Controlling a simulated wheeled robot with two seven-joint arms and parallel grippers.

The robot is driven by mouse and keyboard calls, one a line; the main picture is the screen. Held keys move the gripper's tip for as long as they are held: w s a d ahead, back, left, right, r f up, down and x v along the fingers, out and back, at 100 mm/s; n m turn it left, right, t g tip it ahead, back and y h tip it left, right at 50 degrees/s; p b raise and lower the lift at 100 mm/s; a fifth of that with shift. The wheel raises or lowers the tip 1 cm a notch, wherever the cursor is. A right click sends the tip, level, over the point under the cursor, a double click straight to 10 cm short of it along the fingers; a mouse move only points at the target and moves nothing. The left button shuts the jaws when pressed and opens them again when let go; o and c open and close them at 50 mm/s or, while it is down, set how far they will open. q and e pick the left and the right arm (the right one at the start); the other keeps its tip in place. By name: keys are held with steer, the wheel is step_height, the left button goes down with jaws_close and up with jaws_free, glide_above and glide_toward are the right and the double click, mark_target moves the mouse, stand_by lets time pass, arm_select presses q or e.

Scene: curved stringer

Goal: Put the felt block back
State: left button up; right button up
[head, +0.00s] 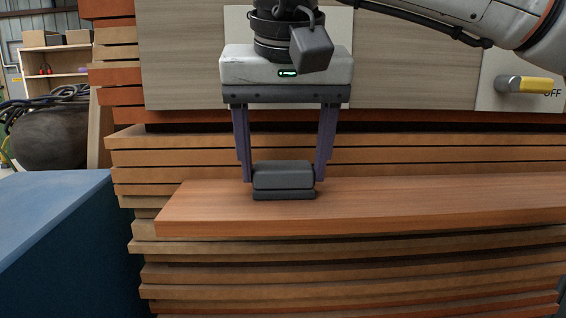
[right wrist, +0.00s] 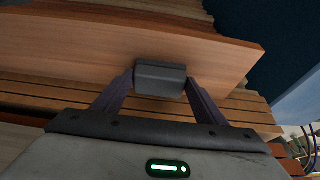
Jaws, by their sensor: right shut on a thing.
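The dark grey felt block (head: 284,176) is at the left part of a protruding reddish wooden board (head: 420,200) in the head view. My right gripper (head: 283,172) points down with one finger on each side of the block and is shut on it. In the right wrist view the block (right wrist: 160,77) sits between the two fingertips, against the board's face (right wrist: 80,45). The block's underside is hidden, so I cannot tell whether its full weight rests on the board. My left gripper is not in view.
Stacked wooden slats (head: 210,250) lie below and behind the board. A blue box-like surface (head: 50,230) is at the left. The board right of the block is clear.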

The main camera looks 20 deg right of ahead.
steer(key=o, duration=1)
steer(key=shift+f, duration=0.1)
steer(key=shift+s+r, duration=0.1)
steer(key=shift+r, duration=0.45)
steer(key=p+v, duration=0.2)
steer(key=v, duration=0.9)
steer(key=shift+a+r, duration=0.1)
